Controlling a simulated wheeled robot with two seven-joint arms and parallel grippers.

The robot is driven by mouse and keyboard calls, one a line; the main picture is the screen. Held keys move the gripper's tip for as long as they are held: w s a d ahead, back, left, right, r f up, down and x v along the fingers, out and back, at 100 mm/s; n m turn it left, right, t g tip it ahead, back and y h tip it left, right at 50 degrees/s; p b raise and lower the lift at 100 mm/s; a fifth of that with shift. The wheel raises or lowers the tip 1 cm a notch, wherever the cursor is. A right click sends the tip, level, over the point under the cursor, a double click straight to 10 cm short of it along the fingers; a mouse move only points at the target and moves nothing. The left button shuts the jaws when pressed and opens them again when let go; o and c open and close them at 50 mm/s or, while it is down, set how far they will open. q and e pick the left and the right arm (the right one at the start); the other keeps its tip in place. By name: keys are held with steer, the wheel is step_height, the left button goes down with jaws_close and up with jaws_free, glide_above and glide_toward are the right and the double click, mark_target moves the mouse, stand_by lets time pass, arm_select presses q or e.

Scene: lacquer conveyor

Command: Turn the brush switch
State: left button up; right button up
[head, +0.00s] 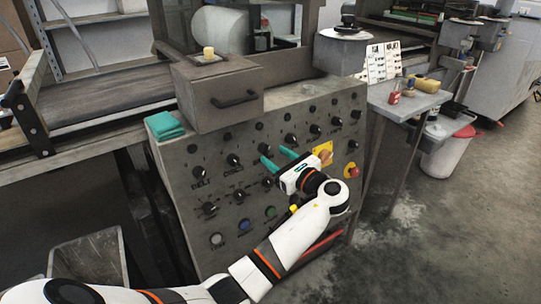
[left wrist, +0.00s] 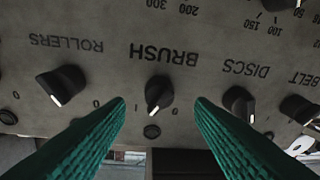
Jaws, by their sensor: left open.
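In the left wrist view, the brush switch (left wrist: 159,92) is a black knob under the upside-down label BRUSH, its white pointer mark toward the picture's bottom, slightly left. My left gripper (left wrist: 160,104) has its green fingers open, one tip on each side of the knob in this view. Whether they touch it cannot be told. In the head view the left gripper (head: 279,158) is at the sloped grey control panel (head: 178,190), fingers toward its knobs. The brush switch cannot be made out surely there. My right gripper is not in view.
The rollers knob (left wrist: 62,85) and discs knob (left wrist: 239,103) flank the brush switch. A red emergency button (head: 351,170) is right of the gripper. A teal cloth (head: 165,126) and a drawer box (head: 217,92) sit on top. A side table (head: 405,105) stands right.

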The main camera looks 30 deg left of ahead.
mark_target(268, 151)
arm_select(q)
steer(key=shift+x, duration=1.55)
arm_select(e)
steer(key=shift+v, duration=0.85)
arm_select(q)
steer(key=shift+c, duration=0.2)
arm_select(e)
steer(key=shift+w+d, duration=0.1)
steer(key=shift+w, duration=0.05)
arm_select(q)
steer(key=c, duration=0.9)
steer(key=shift+r+n+g+h+p, duration=0.1)
steer(key=shift+n+g+h+p, duration=0.4)
steer(key=shift+n, duration=2.7)
steer(key=shift+n+g+h+p, duration=0.1)
steer(key=shift+n+g+p, duration=0.7)
steer(key=shift+n, duration=2.4)
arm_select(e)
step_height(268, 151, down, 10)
